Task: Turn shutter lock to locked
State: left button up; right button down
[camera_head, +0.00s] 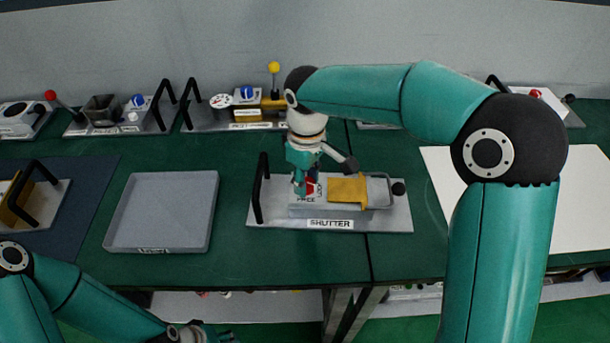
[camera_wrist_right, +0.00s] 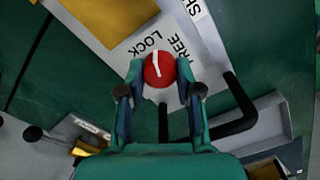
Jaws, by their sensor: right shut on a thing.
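The shutter module, labelled SHUTTER, is a grey plate (camera_head: 385,217) with a raised box, a yellow block (camera_head: 347,190) and a black handle (camera_head: 260,190). Its red shutter lock knob (camera_wrist_right: 159,69) has a white line and sits beside the words LOCK and FREE. In the right wrist view the line points up, toward the end of the word LOCK. My right gripper (camera_wrist_right: 160,80) is shut on the knob, one finger on each side. In the head view it comes down from above and mostly hides the knob. My left gripper (camera_head: 207,335) is partly cut off at the bottom edge.
An empty grey tray (camera_head: 160,250) lies left of the module. Several other modules with black handles stand along the back, one with a yellow ball lever (camera_head: 274,68). A white board (camera_head: 590,190) lies at the right, behind my right arm.

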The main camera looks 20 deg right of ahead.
jog(key=shift+n+p, duration=0.45)
jog(key=shift+n, duration=1.55)
jog(key=c, duration=0.8)
grip_release()
jog(key=shift+o, duration=0.2)
notch_tip(320, 180, up, 12)
